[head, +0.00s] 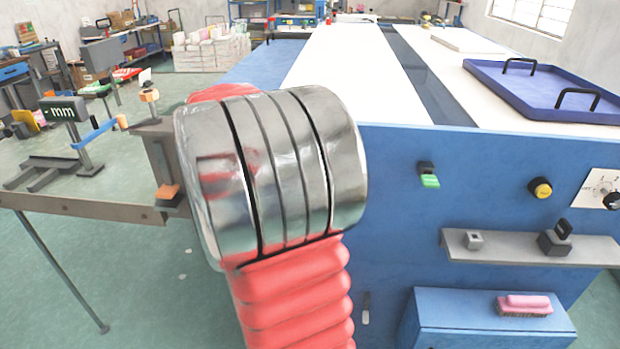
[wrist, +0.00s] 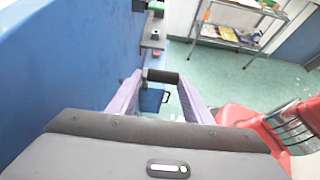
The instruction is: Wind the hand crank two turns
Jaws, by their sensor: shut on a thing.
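The hand crank shows only as a short dark cylindrical grip (wrist: 163,76) in the wrist view. My gripper (wrist: 160,80) is shut on it, with one purple finger on each side and the grip lying crosswise between the tips. The rest of the crank is hidden, so its angle cannot be told. In the head view my own red and silver arm fills the middle and covers both the gripper and the crank.
The machine's blue side wall (wrist: 60,65) runs close along the left in the wrist view. The head view shows a grey shelf (head: 515,252), a blue box (head: 480,325) with a pink brush (head: 525,305), and a left rail (head: 85,208) with a mm display (head: 63,109).

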